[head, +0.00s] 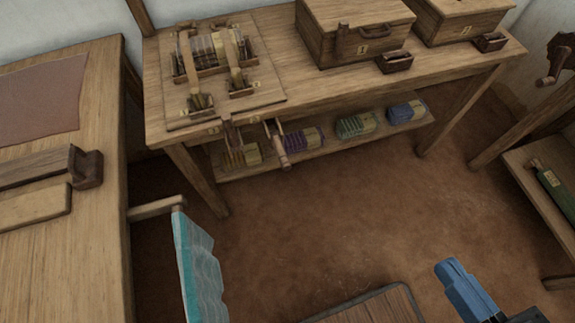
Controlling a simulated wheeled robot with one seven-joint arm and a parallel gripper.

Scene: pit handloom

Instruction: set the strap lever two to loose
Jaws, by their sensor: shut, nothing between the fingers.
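On the left of the back bench, a wooden board (270,92) carries a slotted wooden rack with pale bars. Two tan straps cross the rack, a left one (187,58) and a right one (231,50). Each runs down to a small wooden lever fitting, one at the left (200,102) and one at the right (239,84). Small yellow labels are by them; I cannot read clearly which is two, nor how each lever is set. My blue gripper (448,268) is at the lower right, over the floor, far from the levers. It is shut and empty.
Two wooden boxes (358,48) stand right of the board. Wooden arms (276,143) stick out from the bench front. A shelf (310,147) below holds coloured bundles. A teal cloth (198,265) hangs at the left table's edge. The middle floor (320,225) is clear.

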